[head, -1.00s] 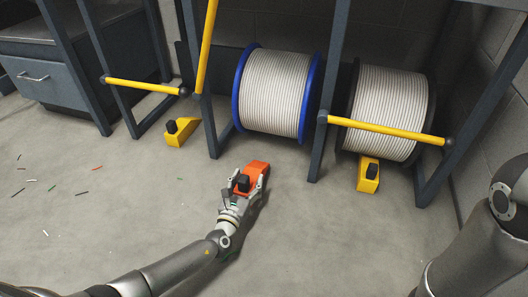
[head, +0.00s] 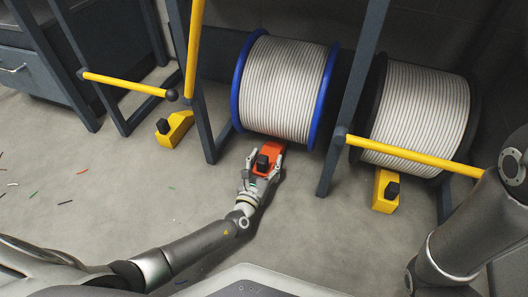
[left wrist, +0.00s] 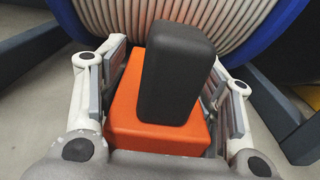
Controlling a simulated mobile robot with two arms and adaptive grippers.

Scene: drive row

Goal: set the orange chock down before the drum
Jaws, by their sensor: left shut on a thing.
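The orange chock (head: 273,152) with its black grip block is between the fingers of my left gripper (head: 264,163). The gripper is shut on it, right in front of the drum with blue flanges (head: 284,88). In the left wrist view the orange chock (left wrist: 150,128) and its black block fill the space between the fingers, and the drum's white windings (left wrist: 215,22) rise close behind. Whether the chock touches the floor or the drum I cannot tell. My right arm shows at the right edge, but its gripper is out of view.
A second drum with dark flanges (head: 418,112) stands to the right, with a yellow chock (head: 383,192) before it. Another yellow chock (head: 175,130) lies left. Dark frame posts (head: 345,120) flank the blue-flanged drum. A yellow bar (head: 415,156) crosses the right bay. Coloured scraps (head: 65,202) litter the left floor.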

